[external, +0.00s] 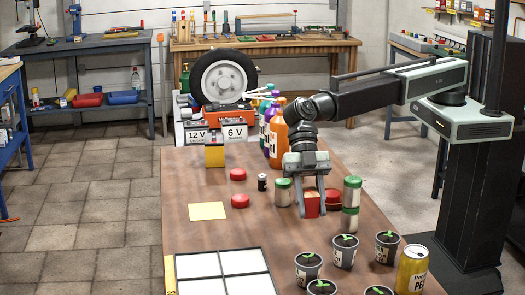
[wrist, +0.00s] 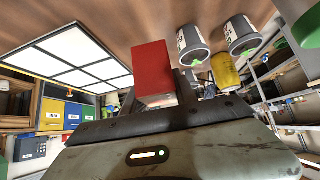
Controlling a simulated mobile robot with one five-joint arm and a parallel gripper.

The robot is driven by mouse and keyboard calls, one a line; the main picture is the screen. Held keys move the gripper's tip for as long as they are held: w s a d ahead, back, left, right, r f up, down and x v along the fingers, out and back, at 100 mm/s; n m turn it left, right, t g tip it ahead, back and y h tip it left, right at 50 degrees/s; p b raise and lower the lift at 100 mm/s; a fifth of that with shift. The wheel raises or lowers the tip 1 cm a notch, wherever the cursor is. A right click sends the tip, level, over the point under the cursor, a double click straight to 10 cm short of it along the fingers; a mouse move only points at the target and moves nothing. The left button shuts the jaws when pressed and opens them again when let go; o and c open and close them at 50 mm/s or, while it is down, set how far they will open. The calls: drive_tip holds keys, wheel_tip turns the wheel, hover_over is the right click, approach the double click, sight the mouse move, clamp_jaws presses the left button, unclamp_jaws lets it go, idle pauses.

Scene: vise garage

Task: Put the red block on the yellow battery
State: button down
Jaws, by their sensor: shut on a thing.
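My gripper (external: 311,190) points down over the right part of the brown table and is shut on the red block (external: 312,204). In the wrist view, the red block (wrist: 153,72) fills the space at the fingertips. I cannot tell how far its underside is from the table. The yellow battery (external: 214,156) stands upright at the table's far left, in front of the voltage signs. It is well to the left of and behind my gripper, with a gap between them. It does not show clearly in the wrist view.
Green-lidded jars (external: 283,192) and a red disc (external: 332,196) stand close around my gripper. Other red discs (external: 238,174), a small black cylinder (external: 262,182) and a yellow note (external: 207,211) lie left. Potted seedlings (external: 345,252), a yellow can (external: 411,270) and a white-panelled frame (external: 222,262) occupy the front.

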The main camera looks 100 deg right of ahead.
drive_tip(key=shift+s+n+g, duration=0.3)
drive_tip(key=shift+s+n, duration=0.05)
drive_tip(key=shift+n, duration=0.05)
drive_tip(key=w+d+r+p, duration=0.2)
drive_tip(key=w+d, duration=0.2)
drive_tip(key=d, duration=0.4)
drive_tip(key=w+d+r+p, duration=0.2)
drive_tip(key=w+d, duration=0.2)
drive_tip(key=d, duration=0.4)
wheel_tip(320, 180, up, 7)
drive_tip(key=m+t+p, duration=0.4)
drive_tip(key=m+p, duration=0.1)
drive_tip(key=p, duration=0.2)
hover_over(212, 140)
drive_tip(key=d, duration=0.1)
drive_tip(key=shift+h, duration=0.4)
wheel_tip(212, 140, down, 11)
drive_tip(key=b, duration=1)
drive_tip(key=shift+s+d+r+b, duration=0.1)
drive_tip(key=shift+r+b, duration=0.1)
drive_tip(key=shift+b, duration=0.1)
drive_tip(key=c, duration=1)
unclamp_jaws()
drive_tip(key=shift+o, duration=0.2)
